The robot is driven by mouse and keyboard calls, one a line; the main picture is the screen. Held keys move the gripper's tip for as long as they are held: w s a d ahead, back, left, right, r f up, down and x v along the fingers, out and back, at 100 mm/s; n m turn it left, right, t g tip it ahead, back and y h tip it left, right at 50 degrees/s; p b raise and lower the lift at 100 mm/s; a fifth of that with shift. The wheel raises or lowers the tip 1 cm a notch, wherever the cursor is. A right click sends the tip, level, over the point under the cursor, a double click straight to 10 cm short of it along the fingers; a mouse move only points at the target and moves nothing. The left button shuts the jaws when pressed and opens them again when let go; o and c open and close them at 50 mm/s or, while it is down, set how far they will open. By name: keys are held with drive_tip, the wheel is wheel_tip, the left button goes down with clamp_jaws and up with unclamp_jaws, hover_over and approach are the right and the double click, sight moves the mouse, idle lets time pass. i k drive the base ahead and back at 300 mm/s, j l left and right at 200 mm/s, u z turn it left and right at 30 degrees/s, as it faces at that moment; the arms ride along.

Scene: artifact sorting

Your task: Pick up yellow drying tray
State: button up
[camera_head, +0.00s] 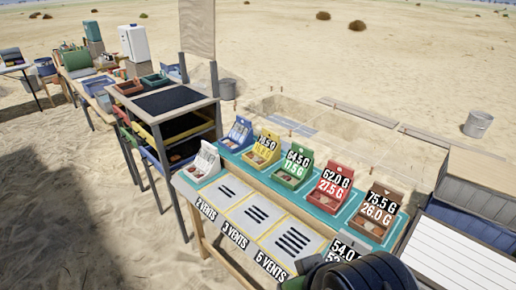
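A drying rack (214,84) with dark mesh shelves stands left of the middle. A yellow tray edge (143,129) shows in it below the black top mesh, level and slid into the rack; most of this tray is hidden by the top level and posts. Red, green and blue edges show at other levels. My gripper's fingers are not in view, so whether it is open or holding something does not show. A dark rounded part at the bottom edge looks like my arm, well apart from the rack.
A table right of the rack holds blue, yellow (262,150), green, red and brown labelled boxes, with vent panels (255,212) in front. A longer table with bins (98,84) is at the left. Open sand lies in front of the rack. A bucket (478,123) stands far right.

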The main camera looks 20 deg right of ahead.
sight(266, 150)
drive_tip(key=i+j, duration=1.05)
drive_tip(key=i, duration=0.3)
